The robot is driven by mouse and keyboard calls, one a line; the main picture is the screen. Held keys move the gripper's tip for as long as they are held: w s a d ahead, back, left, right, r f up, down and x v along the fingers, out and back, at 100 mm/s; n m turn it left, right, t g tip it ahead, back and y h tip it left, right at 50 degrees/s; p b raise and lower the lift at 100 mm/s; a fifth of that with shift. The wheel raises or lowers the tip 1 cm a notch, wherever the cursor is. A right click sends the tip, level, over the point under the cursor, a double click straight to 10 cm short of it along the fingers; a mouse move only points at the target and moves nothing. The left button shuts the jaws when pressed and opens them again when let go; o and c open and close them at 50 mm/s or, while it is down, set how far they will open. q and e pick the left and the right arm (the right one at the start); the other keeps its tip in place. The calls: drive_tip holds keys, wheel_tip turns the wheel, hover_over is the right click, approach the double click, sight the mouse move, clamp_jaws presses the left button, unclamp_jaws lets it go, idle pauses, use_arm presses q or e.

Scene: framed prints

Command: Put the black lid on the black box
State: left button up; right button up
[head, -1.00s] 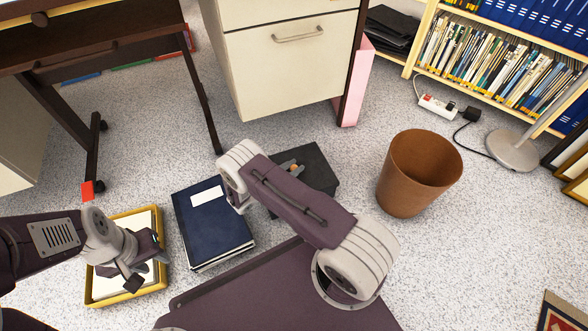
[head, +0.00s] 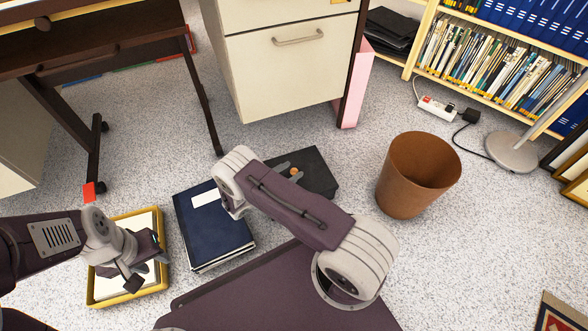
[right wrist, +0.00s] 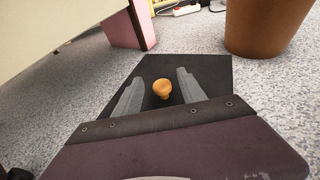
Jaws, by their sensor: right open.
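A black slab-like thing (head: 318,168) lies on the carpet in the middle of the head view, partly hidden by my right arm. A round orange knob (head: 294,171) stands on its flat top, so this top looks like the black lid (right wrist: 205,68). I cannot tell lid and box apart here. My right gripper (right wrist: 160,78) is open, its grey fingers apart on either side of the orange knob (right wrist: 162,89) with a gap to it. My left gripper (head: 147,272) looks open and empty, over a yellow tray (head: 125,296).
A dark blue binder (head: 212,225) lies left of the black thing. A brown bin (head: 417,175) stands to its right. A cream drawer cabinet (head: 290,65) is behind. A power strip (head: 438,107) and lamp base (head: 513,152) lie further right. Carpet is free around the bin.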

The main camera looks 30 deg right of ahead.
drive_tip(key=p+v, duration=0.1)
drive_tip(key=v, duration=0.3)
drive_tip(key=p+v, duration=0.2)
drive_tip(key=v, duration=0.3)
drive_tip(key=shift+a+r, duration=0.15)
drive_tip(key=shift+r, duration=0.15)
drive_tip(key=shift+s+a, duration=0.1)
drive_tip(key=shift+a, duration=0.2)
drive_tip(key=s+r+m+g+y, duration=0.1)
drive_tip(key=s+r+m+y, duration=0.6)
drive_tip(key=r+m, duration=0.2)
drive_tip(key=s+r+m+g+y, duration=0.2)
drive_tip(key=s+r+m+y, duration=0.5)
drive_tip(key=r+m, duration=0.3)
drive_tip(key=m, duration=0.3)
drive_tip(key=shift+s+r+g, duration=0.3)
drive_tip(key=shift+s, duration=0.1)
drive_tip(key=shift+a, duration=0.1)
